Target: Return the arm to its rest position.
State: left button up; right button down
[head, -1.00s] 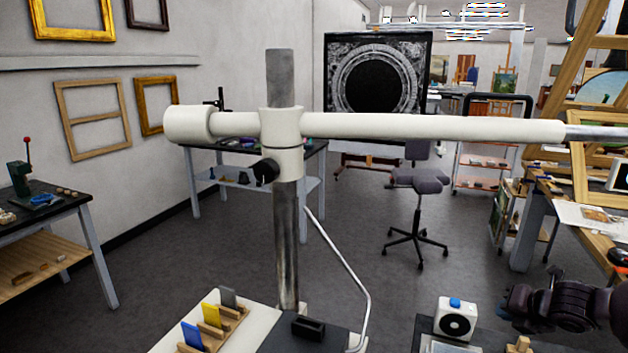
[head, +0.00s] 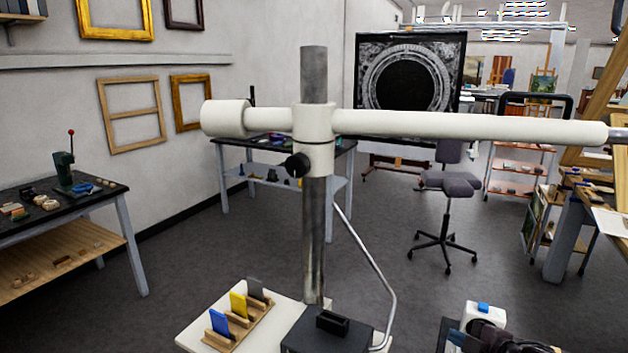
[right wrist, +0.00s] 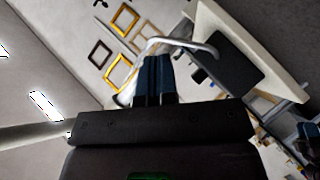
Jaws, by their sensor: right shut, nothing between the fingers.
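The rest of my right arm is mostly below the frame.
A boom stand with a steel post (head: 314,220) and a long white horizontal tube (head: 450,126) stands close in front. A wooden rack (head: 240,325) holds blue, yellow and grey cards. A swivel chair (head: 446,190) stands behind on open floor.

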jog(key=s+a+f+m+h+b, duration=0.1)
jog(key=s+f+m+h, duration=0.1)
jog(key=s+f+m, duration=0.5)
jog(key=s+a+f+m+h+b, duration=0.1)
jog(key=s+a+f+m+h, duration=0.1)
jog(key=s+f+m, duration=0.5)
jog(key=s+f+h, duration=0.1)
jog(key=s+f, duration=0.4)
jog(key=s, duration=0.5)
jog(key=shift+f+m+g, duration=0.15)
jog(key=shift+m+g, duration=0.15)
jog(key=shift+m, duration=0.1)
